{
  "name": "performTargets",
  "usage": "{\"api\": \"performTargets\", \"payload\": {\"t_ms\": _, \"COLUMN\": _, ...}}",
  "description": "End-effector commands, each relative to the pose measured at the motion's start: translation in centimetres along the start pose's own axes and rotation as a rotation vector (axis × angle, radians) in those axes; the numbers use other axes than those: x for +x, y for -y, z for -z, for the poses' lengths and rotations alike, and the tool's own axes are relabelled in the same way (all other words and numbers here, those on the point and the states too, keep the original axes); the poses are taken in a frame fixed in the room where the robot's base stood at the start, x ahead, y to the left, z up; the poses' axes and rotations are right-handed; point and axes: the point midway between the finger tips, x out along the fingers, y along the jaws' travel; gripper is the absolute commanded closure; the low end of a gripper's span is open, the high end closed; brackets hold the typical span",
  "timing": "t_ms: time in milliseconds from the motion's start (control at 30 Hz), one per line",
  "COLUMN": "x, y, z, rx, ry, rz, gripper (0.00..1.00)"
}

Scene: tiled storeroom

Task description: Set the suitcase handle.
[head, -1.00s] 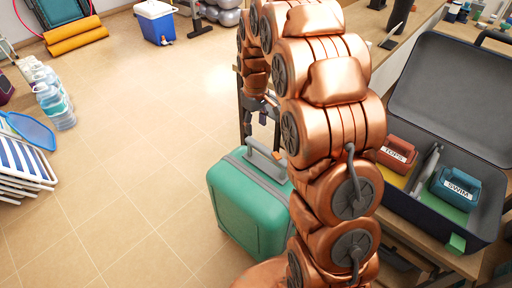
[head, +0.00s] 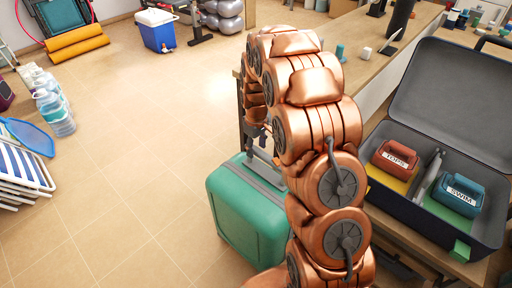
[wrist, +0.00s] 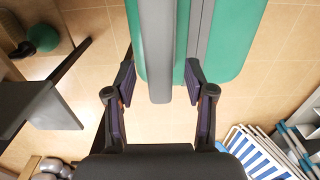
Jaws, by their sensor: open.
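A green suitcase (head: 240,212) stands on the tiled floor in the head view, partly hidden behind my arm. In the wrist view the suitcase (wrist: 240,40) fills the upper middle, with its grey handle (wrist: 157,55) pointing down the picture. A grey band runs along the case beside the handle. My gripper (wrist: 160,80) is open, and its fingers lie on either side of the handle's end, with gaps on both sides. In the head view my gripper (head: 257,138) is just above the suitcase top, and my arm hides part of the handle.
An open dark case (head: 420,215) on the bench at right holds red TOPS and blue SWIM pieces. Water bottles (head: 55,112) and striped folded chairs (head: 25,178) stand at left. A blue cooler (head: 157,32) is at the back. The floor left of the suitcase is clear.

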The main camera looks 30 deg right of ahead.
Motion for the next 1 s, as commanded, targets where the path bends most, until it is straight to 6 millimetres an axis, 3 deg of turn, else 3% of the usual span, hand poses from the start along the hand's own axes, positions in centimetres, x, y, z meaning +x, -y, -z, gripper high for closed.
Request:
{"api": "performTargets", "payload": {"t_ms": 267, "x": 0.26, "y": -0.04, "z": 0.05, "rx": 0.000, "ry": -0.002, "rz": -0.001, "gripper": 0.46}}
{"api": "performTargets", "payload": {"t_ms": 800, "x": 0.24, "y": -0.04, "z": 0.07, "rx": 0.001, "ry": -0.003, "rz": -0.001, "gripper": 1.00}}
{"api": "performTargets", "payload": {"t_ms": 1000, "x": 0.24, "y": -0.04, "z": 0.07, "rx": 0.001, "ry": -0.003, "rz": -0.001, "gripper": 1.00}}
